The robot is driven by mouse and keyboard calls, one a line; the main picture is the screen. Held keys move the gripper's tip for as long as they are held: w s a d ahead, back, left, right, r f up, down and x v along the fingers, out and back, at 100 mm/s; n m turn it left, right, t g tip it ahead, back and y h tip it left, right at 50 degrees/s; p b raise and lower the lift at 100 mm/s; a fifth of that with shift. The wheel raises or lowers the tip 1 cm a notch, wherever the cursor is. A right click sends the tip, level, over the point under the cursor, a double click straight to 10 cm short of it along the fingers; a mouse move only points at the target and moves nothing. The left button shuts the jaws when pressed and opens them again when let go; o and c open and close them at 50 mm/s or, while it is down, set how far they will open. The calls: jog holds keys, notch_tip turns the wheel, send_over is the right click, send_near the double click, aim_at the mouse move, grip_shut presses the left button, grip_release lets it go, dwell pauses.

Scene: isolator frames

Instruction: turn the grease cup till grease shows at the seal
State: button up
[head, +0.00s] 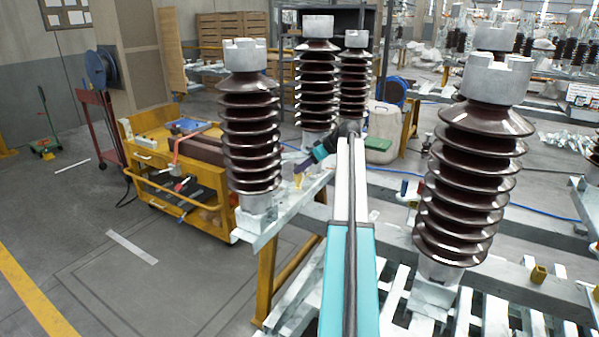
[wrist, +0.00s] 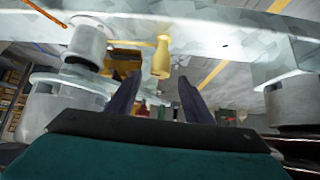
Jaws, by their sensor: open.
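A small brass-yellow grease cup (wrist: 161,58) shows in the wrist view on a pale galvanized beam (wrist: 225,35). It sits just past the fingertips, roughly in line with the gap between them. My gripper (wrist: 159,84) is open, its two dark fingers apart and nothing between them. In the head view my gripper (head: 299,166) is beside the brown insulator on the left, and a small yellow piece of the cup (head: 298,180) shows just under it. I cannot make out the seal or any grease.
A brown ribbed insulator (head: 249,135) stands left of my gripper, and a bigger one (head: 470,165) stands right of my arm. Another brass cup (head: 539,274) is on the right frame. A yellow tool cart (head: 165,180) is at left. The front left floor is open.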

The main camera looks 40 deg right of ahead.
jog(key=shift+x, duration=2.55)
jog(key=c, duration=0.9)
jog(key=shift+w+d, duration=0.1)
jog(key=shift+d, duration=0.1)
jog(key=shift+c, duration=0.7)
jog(key=shift+a, duration=0.2)
jog(key=shift+m+h, duration=0.3)
jog(key=shift+m, duration=0.1)
